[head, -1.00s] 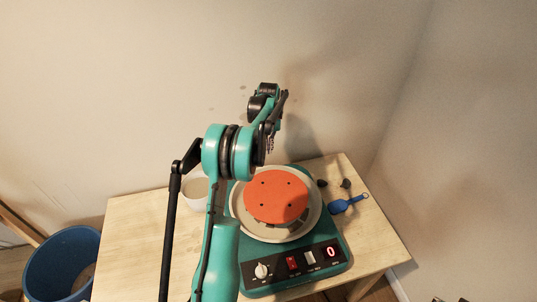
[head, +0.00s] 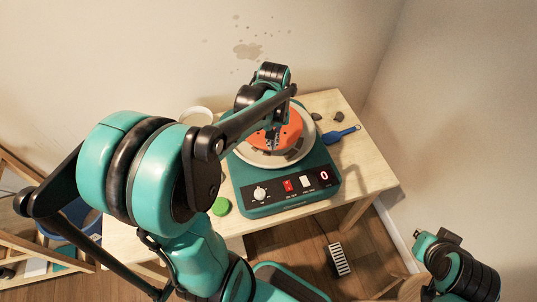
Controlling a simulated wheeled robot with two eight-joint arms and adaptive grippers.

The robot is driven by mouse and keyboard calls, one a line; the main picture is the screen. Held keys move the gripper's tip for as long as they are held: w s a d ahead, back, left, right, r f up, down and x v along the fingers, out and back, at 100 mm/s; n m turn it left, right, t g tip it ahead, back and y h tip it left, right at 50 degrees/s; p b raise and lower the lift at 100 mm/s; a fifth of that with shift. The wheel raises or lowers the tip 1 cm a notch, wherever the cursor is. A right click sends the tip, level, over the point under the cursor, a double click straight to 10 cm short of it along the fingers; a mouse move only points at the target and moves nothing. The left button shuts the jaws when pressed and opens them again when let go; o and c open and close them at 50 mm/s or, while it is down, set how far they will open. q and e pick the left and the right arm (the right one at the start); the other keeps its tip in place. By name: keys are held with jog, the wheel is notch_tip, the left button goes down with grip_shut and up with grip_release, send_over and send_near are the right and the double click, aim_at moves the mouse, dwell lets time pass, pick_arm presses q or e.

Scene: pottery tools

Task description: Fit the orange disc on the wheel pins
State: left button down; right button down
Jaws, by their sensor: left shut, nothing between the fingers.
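The orange disc (head: 291,131) lies over the wheel head inside the pale round splash pan (head: 302,153) of the teal pottery wheel (head: 262,192). I cannot tell whether the fingertips touch the disc.
A blue-handled tool (head: 340,135) and small dark lumps (head: 339,117) lie right of the wheel. A pale bowl (head: 196,116) stands behind left, and a green round object (head: 221,206) lies front left. A blue bin (head: 72,222) stands at the left.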

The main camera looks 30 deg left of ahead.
pick_arm(q)
notch_tip(320, 180, down, 11)
jog(key=b, duration=0.4)
jog(key=shift+r, duration=0.2)
jog(key=shift+w+a+r+b, duration=0.2)
jog(key=shift+w+a+b, duration=0.2)
jog(key=shift+w+a, duration=0.5)
jog(key=shift+w+a+r, duration=0.1)
jog(key=shift+w+a, duration=0.25)
jog(key=shift+w, duration=0.25)
jog(key=shift+w+a, duration=0.1)
jog(key=shift+w+a, duration=0.55)
jog(key=shift+w, duration=0.15)
jog(key=shift+r, duration=0.1)
jog(key=shift+s, duration=0.1)
